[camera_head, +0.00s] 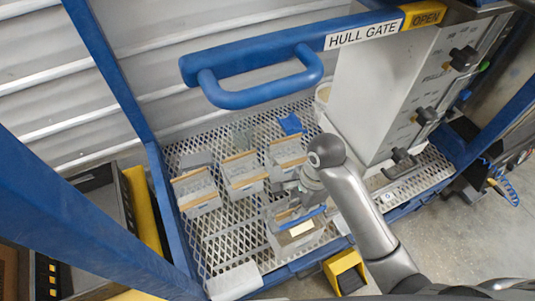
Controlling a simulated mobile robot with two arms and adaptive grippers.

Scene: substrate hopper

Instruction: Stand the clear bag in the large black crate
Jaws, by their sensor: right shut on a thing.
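My right gripper (302,194) reaches in from the lower right and points down over the mesh deck. It is shut at the top of a clear bag (292,242) with a brown top edge, a blue strip and a pale label. The fingers partly cover the bag's top, and I cannot tell whether its base touches the deck. A dark crate (98,182), seemingly the large black crate, stands at the left beyond the blue frame, partly hidden by it and by a yellow bar. My left gripper is not in view.
Several similar pale bags with brown tops, one of them here (243,172), stand on the mesh deck (225,225). A blue gate handle (262,93) overhangs the deck. A grey hopper panel (385,85) stands right. A blue post (90,225) lies between deck and crate.

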